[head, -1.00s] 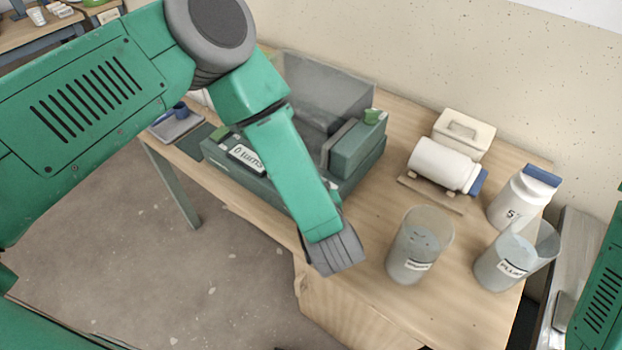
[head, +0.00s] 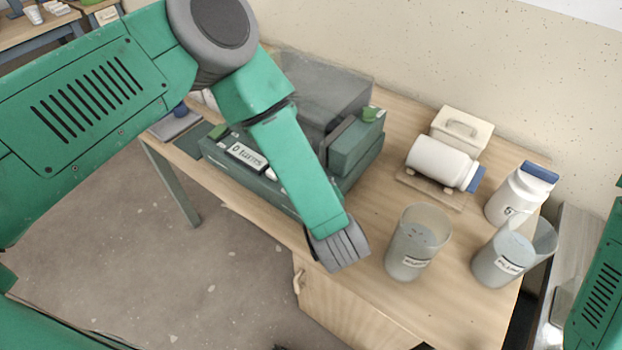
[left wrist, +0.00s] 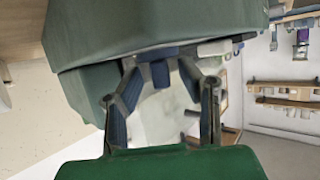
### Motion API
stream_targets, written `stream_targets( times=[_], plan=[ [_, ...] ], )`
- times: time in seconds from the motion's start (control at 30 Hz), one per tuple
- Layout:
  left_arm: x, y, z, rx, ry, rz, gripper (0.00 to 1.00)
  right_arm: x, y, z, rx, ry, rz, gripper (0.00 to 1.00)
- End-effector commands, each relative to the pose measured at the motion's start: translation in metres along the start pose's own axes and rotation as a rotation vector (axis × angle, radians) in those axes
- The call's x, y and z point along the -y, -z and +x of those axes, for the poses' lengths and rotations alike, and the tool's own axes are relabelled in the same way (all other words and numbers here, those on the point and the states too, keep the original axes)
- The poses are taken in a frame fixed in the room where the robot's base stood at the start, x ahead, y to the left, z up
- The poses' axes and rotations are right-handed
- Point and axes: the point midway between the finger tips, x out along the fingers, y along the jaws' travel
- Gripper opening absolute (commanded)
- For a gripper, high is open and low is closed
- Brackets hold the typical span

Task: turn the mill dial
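The green mill (head: 215,158) stands on the wooden table, with a small display (head: 246,155) reading "0 turns". Its dial is hidden behind my left arm in the head view. In the left wrist view, the mill's green body (left wrist: 150,30) fills the top, and a dark blue knob-like part (left wrist: 160,74), which looks like the dial, lies between my fingertips. My left gripper (head: 338,248) is at the table's front edge, in front of the mill. Its fingers also show in the left wrist view (left wrist: 161,85), spread apart beside that part; contact cannot be told. My right gripper is out of view.
Two clear labelled buckets (head: 418,243) (head: 510,257) stand right of my left gripper. Behind them are a white jar lying on a wooden cradle (head: 436,163), an upright white jar (head: 518,197) and a cream box (head: 462,130). The wall is close behind the table.

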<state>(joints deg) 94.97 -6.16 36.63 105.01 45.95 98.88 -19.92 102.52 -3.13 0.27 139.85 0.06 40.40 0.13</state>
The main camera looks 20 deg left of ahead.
Motion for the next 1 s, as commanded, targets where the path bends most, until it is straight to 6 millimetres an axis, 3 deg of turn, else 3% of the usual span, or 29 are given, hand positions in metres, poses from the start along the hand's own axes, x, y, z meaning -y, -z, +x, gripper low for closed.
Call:
stream_targets(
  times=[0.17, 0.63, 0.8, 1.0],
  plan=[
    [-0.001, 0.000, -0.012, 0.001, -0.002, 0.001, 0.33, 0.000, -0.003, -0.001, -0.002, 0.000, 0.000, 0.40],
    [-0.002, -0.001, -0.102, 0.001, -0.003, 0.002, 0.33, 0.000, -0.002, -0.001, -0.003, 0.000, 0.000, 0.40],
    [-0.002, -0.001, -0.116, 0.001, -0.001, 0.001, 0.33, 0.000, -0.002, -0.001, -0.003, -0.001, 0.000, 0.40],
    [-0.001, -0.001, -0.119, 0.001, 0.000, 0.000, 0.33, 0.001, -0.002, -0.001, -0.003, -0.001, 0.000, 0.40]
  ],
)
